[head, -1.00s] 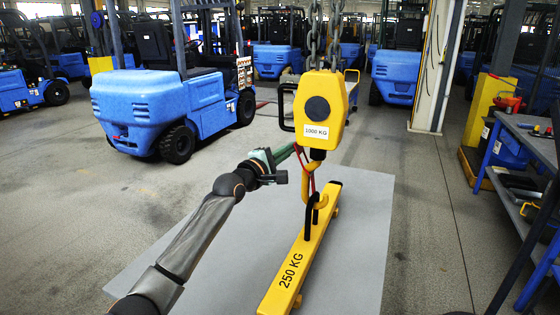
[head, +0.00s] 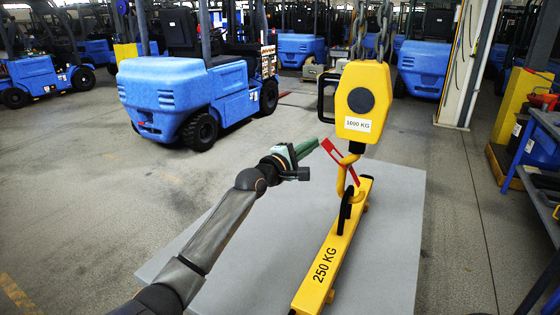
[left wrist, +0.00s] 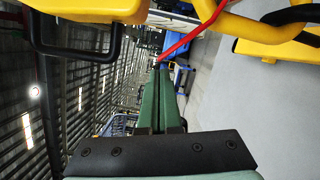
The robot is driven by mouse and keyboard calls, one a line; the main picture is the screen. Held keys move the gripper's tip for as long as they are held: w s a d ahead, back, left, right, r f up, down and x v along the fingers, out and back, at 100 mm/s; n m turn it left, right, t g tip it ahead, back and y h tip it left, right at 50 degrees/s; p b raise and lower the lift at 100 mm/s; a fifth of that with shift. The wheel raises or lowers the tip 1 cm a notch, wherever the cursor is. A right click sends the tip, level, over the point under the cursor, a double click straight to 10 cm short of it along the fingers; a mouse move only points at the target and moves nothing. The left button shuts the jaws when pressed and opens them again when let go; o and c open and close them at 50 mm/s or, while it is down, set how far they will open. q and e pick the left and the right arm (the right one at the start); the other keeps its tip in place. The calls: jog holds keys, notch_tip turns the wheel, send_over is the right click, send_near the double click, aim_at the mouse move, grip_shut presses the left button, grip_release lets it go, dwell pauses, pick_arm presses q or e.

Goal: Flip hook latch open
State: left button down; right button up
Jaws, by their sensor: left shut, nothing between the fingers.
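The yellow hook block (head: 362,100) marked 1000 KG hangs on chains. Its yellow hook (head: 344,178) holds the black lifting eye (head: 345,212) of the yellow 250 KG beam (head: 330,255). The red hook latch (head: 338,160) slants up and left, its free end swung out from the hook. My left gripper (head: 316,145) is shut and empty, its green fingertips just left of that free end. In the left wrist view, the red latch (left wrist: 192,38) runs from the yellow hook (left wrist: 240,28) down toward the fingertips (left wrist: 158,70); I cannot tell whether they touch. My right gripper is not in view.
A black handle (head: 325,98) sticks out left of the block, above my gripper. A blue workbench (head: 545,130) stands at the right. A blue forklift (head: 185,95) stands behind left. The floor between is clear.

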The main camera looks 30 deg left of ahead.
pick_arm(q)
jog(key=s+a, duration=0.1)
jog(key=s, duration=0.8)
jog(key=shift+s+a+f+b, duration=0.2)
jog(key=shift+s+f+b, duration=0.1)
jog(key=shift+f, duration=0.15)
jog(key=shift+w, duration=0.1)
